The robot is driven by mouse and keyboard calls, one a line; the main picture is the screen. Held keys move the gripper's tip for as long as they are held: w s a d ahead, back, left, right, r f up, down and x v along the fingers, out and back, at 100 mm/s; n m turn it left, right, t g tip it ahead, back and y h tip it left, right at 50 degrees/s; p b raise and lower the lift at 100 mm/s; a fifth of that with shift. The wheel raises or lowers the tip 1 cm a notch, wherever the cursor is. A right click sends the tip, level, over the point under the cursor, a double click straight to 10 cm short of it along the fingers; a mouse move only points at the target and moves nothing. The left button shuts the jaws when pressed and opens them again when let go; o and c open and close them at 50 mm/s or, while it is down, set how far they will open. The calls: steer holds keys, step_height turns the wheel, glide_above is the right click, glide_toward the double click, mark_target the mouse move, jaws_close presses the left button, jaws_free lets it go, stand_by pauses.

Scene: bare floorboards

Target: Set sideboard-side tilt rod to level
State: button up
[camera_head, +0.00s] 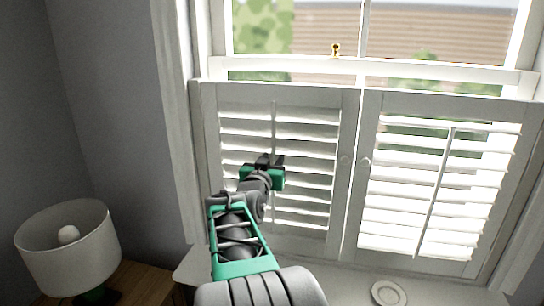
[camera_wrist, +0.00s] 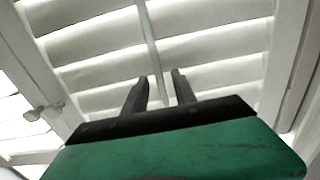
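The left shutter panel, on the sideboard side, has a thin vertical tilt rod (camera_head: 274,115). Its slats (camera_head: 308,150) look tilted, with narrow bright gaps between them. My gripper (camera_head: 270,160) is in front of this panel at about mid-height and hides part of the rod. In the wrist view my gripper (camera_wrist: 160,85) has its two dark fingers apart. The tilt rod (camera_wrist: 150,35) runs down toward the gap between them. I cannot tell whether either finger touches it. The right panel has its own tilt rod (camera_head: 437,190).
A wooden sideboard top (camera_head: 142,285) with a white-shaded lamp (camera_head: 68,245) is at lower left. A small round white dish (camera_head: 389,294) lies on the sill below the right panel. Two round knobs, one of them here (camera_head: 365,162), flank the panels' meeting edge.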

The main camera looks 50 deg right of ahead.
steer(key=shift+c, duration=0.4)
jaws_close()
